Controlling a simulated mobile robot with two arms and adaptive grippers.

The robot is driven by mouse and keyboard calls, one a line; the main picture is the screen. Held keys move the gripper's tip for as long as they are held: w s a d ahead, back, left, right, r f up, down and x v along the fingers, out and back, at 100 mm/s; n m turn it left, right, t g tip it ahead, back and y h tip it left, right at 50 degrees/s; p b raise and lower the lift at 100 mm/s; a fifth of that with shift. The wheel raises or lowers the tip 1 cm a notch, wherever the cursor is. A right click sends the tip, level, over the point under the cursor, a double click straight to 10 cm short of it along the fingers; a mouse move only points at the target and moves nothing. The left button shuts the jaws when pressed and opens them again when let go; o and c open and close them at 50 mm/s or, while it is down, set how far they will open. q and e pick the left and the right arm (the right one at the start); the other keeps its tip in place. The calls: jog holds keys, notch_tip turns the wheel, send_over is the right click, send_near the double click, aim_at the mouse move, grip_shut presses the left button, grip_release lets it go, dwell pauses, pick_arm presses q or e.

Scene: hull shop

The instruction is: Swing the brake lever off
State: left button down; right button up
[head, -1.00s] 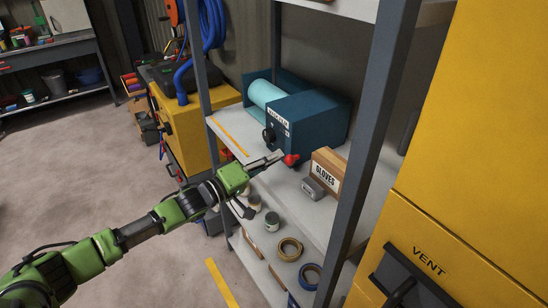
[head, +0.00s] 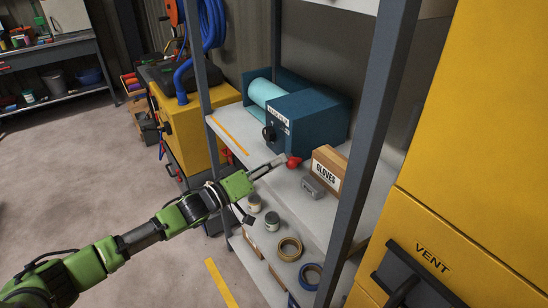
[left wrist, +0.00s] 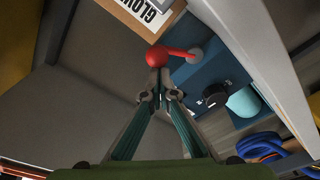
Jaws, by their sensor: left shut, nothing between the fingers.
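The brake lever is a red arm with a round red knob (head: 293,162) at the front of a dark blue winch-like box (head: 310,118) on the shelf. In the left wrist view the red knob (left wrist: 157,56) stands out from a grey round pivot (left wrist: 195,55) on the box. My left gripper (head: 280,162) is shut and empty. Its fingertips (left wrist: 160,74) are right at the knob, on its near side; I cannot tell for certain whether they touch. The right gripper is not in view.
A dark shelf post (head: 372,130) stands in front at the right. Cans and tape rolls (head: 289,249) lie on the lower shelf. Floor at left is open.

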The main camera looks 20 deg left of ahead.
pick_arm(q)
jog(key=shift+s+d+f+m+b, duration=0.25)
jog(key=shift+f+m+b, duration=0.1)
jog(key=shift+m, duration=0.55)
jog(key=shift+s+d+f+m+b, duration=0.1)
jog(key=shift+d+f+m+b, duration=0.2)
jog(key=shift+m, duration=0.6)
